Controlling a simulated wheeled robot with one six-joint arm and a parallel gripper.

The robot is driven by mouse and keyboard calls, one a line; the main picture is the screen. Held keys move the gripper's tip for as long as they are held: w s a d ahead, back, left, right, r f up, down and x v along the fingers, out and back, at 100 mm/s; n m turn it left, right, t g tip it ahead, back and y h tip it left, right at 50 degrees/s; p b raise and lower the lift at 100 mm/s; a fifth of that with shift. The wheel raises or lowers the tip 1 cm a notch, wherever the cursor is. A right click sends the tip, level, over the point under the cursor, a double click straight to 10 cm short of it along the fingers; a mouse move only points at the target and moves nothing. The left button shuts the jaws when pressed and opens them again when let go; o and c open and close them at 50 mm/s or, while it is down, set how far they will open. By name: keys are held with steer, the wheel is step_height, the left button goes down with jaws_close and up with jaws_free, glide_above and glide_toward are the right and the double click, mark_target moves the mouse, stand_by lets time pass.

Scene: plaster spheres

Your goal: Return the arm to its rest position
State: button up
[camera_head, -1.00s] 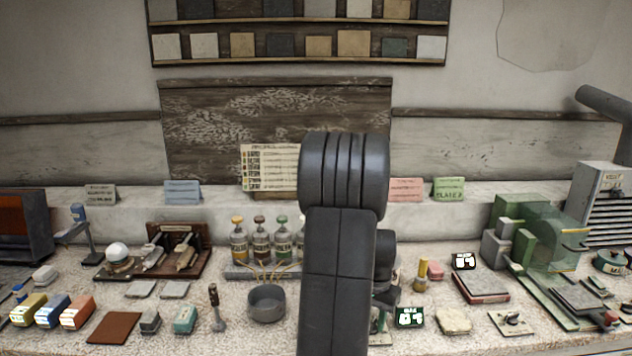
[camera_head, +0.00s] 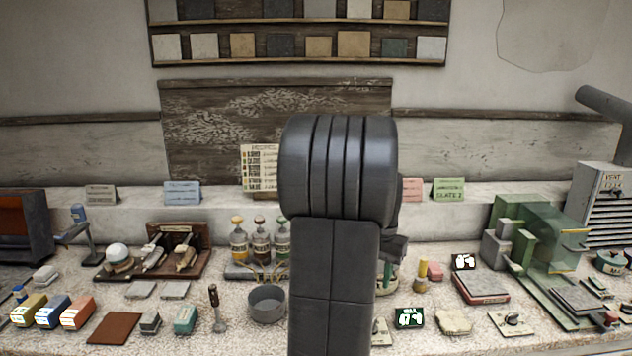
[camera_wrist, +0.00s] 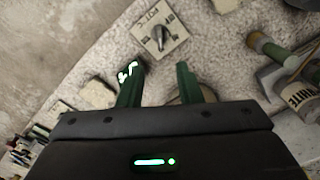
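My arm (camera_head: 335,255) rises in the middle of the camera_head view and covers part of the bench behind it. Its rounded dark joint is at the top. My gripper's fingers cannot be made out in that view. In the camera_wrist view my gripper (camera_wrist: 158,70) has its two green fingers apart, with speckled bench top between and beyond them. Nothing is seen held between them.
The speckled bench (camera_head: 240,342) is crowded. Left of my arm are a grey bowl (camera_head: 267,303) and several bottles (camera_head: 261,242). To the right are a display showing digits (camera_head: 409,318), a red-edged slab (camera_head: 481,286) and a green machine (camera_head: 540,240). Open air lies above the bench.

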step_height(320, 180, down, 13)
steer(key=shift+f, duration=0.3)
steer(key=n, duration=0.6)
steer(key=shift+n, duration=0.3)
steer(key=n, duration=0.6)
